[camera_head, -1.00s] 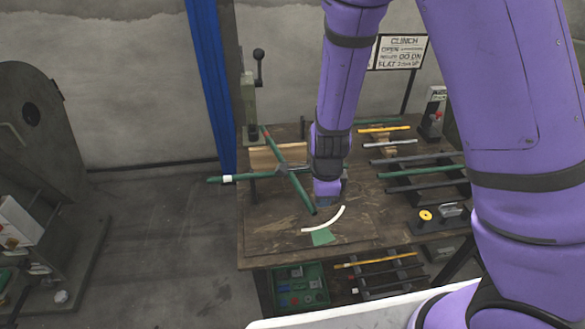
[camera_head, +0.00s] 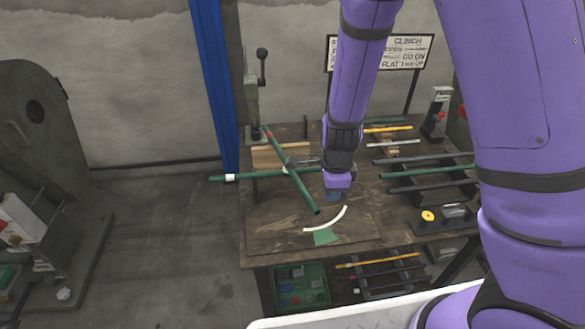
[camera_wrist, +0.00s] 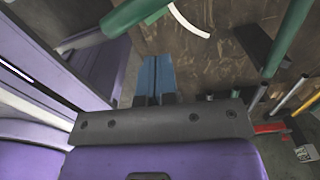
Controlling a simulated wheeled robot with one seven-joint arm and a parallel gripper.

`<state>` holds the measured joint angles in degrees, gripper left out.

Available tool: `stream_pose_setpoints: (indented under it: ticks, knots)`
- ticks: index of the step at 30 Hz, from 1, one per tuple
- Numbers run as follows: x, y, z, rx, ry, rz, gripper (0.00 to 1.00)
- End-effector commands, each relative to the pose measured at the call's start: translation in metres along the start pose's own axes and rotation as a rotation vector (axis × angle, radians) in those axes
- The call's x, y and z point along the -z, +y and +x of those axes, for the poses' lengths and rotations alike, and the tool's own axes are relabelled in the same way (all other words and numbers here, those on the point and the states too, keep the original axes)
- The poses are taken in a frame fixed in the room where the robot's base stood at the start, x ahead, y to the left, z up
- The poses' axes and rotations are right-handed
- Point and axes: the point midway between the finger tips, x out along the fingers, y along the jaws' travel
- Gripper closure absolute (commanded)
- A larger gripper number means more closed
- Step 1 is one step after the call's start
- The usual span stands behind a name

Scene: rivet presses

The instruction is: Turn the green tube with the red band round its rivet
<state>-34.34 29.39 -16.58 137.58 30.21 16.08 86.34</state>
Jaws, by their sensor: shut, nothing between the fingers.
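The green tube with the red band (camera_head: 302,190) slants across the table, its reddish end (camera_head: 267,131) at the back left and its free end at the front right. It crosses a second green tube with a white band (camera_head: 229,178) near the rivet (camera_head: 290,167). My gripper (camera_head: 335,196) is to the right of the red-banded tube's front end, apart from it. Its blue fingers (camera_wrist: 153,78) are shut together and empty. In the wrist view a green tube end (camera_wrist: 90,38) shows at upper left and another green tube (camera_wrist: 286,38) at right; I cannot tell their bands.
A white arc (camera_head: 326,222) and a green patch (camera_head: 325,237) mark the table front. A rack of dark and green bars (camera_head: 425,170) stands at right. A lever press (camera_head: 251,95) stands behind. A green bin (camera_head: 301,287) is below. My arm covers part of the table.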

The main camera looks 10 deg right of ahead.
Motion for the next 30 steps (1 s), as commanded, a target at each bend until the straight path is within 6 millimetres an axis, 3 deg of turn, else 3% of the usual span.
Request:
stream_pose_setpoints:
  ticks: [18,30]
  knots:
    - [-0.001,0.0,-0.053,0.001,-0.001,-0.003,1.0]
    - [0.0,0.0,-0.06,-0.001,0.0,0.0,1.0]
